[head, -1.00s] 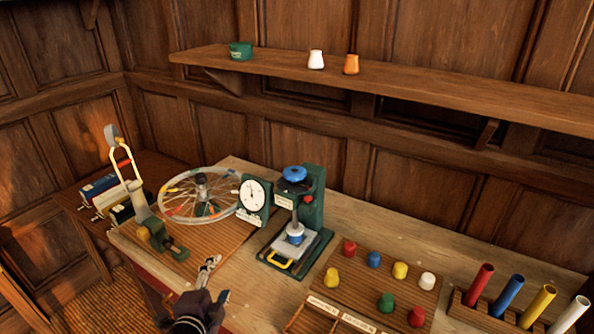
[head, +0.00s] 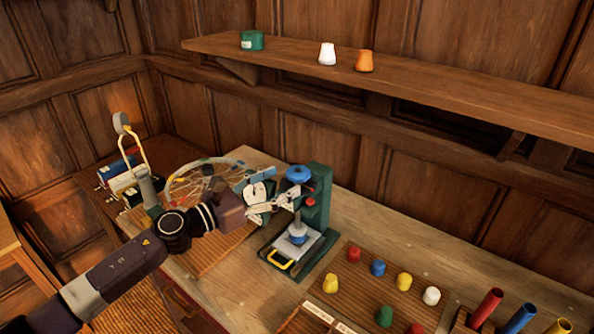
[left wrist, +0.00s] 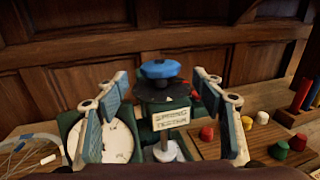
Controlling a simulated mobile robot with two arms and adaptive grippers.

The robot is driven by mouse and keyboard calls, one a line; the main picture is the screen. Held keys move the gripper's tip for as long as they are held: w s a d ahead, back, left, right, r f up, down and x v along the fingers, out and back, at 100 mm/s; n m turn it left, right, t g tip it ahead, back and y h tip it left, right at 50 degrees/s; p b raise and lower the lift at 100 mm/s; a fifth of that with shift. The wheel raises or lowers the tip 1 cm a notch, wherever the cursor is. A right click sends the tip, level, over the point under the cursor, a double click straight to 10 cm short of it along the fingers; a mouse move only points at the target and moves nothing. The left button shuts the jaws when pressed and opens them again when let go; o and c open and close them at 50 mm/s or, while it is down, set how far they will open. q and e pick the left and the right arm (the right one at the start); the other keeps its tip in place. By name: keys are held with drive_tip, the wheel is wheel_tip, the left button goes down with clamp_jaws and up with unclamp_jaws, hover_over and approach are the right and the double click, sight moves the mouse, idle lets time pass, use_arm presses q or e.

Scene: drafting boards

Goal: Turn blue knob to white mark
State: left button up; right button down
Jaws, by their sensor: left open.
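The blue knob (head: 298,173) sits on top of the green spring tester (head: 318,200) on the workbench. In the left wrist view the blue knob (left wrist: 160,69) is centred beyond my fingers, above a dark disc and a small label plate. My left gripper (head: 280,188) is open and empty, just left of the knob. In the left wrist view its padded fingers (left wrist: 160,85) stand apart on either side of the knob's line, with no contact visible. My right gripper is not in view.
A dial gauge (left wrist: 104,140) stands beside the tester, partly hidden by my gripper. A spoked wheel (head: 190,182) lies at the left. Coloured pegs sit on a board (head: 365,290) to the right, with upright coloured tubes (head: 487,308) beyond. A wall shelf (head: 440,88) runs above.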

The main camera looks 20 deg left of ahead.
sight(288, 179)
use_arm(q)
drive_tip(key=p+x, duration=0.1)
drive_tip(key=x, duration=0.3)
drive_tip(key=shift+w+d+r, duration=0.1)
drive_tip(key=shift+w, duration=0.1)
drive_tip(key=shift+w+d+p, duration=0.3)
drive_tip(key=shift+w+p, duration=0.1)
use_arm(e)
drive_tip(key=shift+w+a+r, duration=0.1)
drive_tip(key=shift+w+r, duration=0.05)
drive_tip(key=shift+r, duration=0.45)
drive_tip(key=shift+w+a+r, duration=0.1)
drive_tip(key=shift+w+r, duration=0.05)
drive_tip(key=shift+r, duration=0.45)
use_arm(q)
drive_tip(key=shift+c, duration=0.6)
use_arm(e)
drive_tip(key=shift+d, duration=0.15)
use_arm(q)
drive_tip(key=c, duration=1)
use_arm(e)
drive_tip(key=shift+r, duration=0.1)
